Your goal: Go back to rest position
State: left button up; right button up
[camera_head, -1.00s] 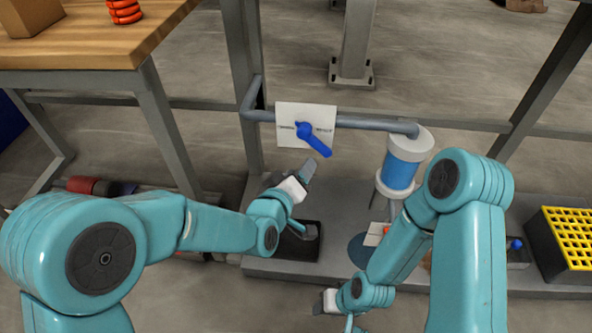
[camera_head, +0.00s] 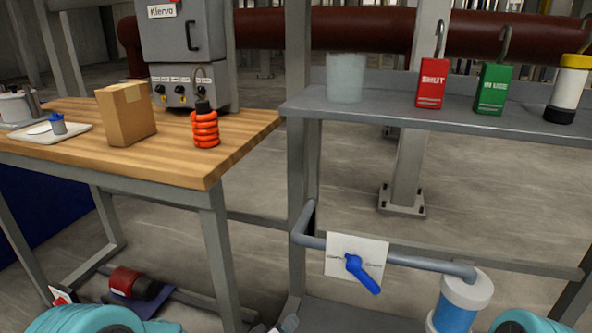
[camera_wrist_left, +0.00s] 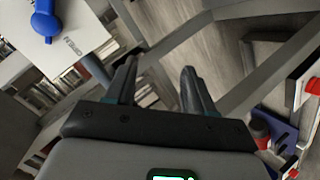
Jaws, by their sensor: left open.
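My left gripper (camera_wrist_left: 160,80) is open and empty in the left wrist view, its two dark fingers apart with only floor and frame bars behind them. In the head view only a grey tip of it (camera_head: 287,324) shows at the bottom edge, below and left of the blue valve handle (camera_head: 362,273). The handle sits on a white plate (camera_head: 342,248) on a grey pipe and slants down to the right. Both also show at the upper left of the left wrist view. My right gripper is out of view; only a teal part of that arm shows at the lower right.
A wooden table (camera_head: 170,165) at left bears a cardboard box (camera_head: 126,115) and an orange coil (camera_head: 205,130). A grey shelf (camera_head: 390,112) at right bears a red tag (camera_head: 431,84) and a green tag (camera_head: 493,89). A blue-and-white cylinder (camera_head: 460,300) stands below.

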pick_arm(q)
jog(key=s+a+f+n+g+y, duration=0.1)
jog(key=s+a+f+g, duration=0.1)
jog(key=s+a+f, duration=0.4)
jog(key=s+a+f+g+y, duration=0.1)
jog(key=s+a+f+g, duration=0.3)
jog(key=f, duration=0.4)
jog(key=s+f+m+g, duration=0.2)
jog(key=s, duration=0.5)
jog(key=s+f+m+g, duration=0.2)
jog(key=s+f, duration=0.1)
jog(key=s, duration=0.5)
notch_tip(320, 180, up, 36)
jog(key=s+g+h+p, duration=0.1)
jog(key=s+p, duration=0.1)
jog(key=p, duration=3.4)
jog(key=shift+s+d+m, duration=0.2)
jog(key=shift+d+m, duration=0.2)
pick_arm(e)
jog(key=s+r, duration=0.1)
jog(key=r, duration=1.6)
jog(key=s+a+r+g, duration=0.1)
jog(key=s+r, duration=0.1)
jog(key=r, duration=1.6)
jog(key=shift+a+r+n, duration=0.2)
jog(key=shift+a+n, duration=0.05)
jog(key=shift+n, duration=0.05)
